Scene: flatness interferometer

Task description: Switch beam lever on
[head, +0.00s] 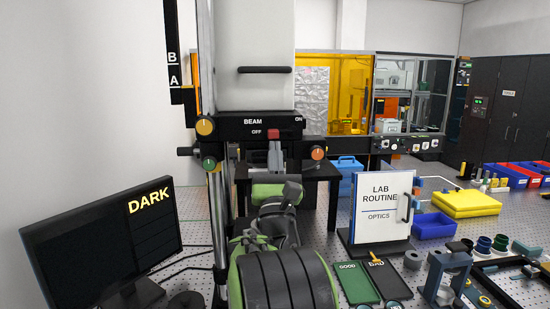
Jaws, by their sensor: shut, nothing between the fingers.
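The beam lever (274,133) has a red end and sits on the front of the black panel (225,125) marked BEAM. Its red end is just right of the OFF label and left of and below the ON label. My gripper (274,155) shows as a narrow grey shape right below the red end, above my green and grey arm. Its fingers are together with nothing between them. I cannot tell whether it touches the lever. My wrist links partly hide the gripper's base. The monitor (90,246) at left reads DARK.
An orange knob (318,153) is right of the lever, with another knob (205,126) on the metal column at left. Green and black trays (357,283) and a grey fixture (446,277) lie on the bench at lower right.

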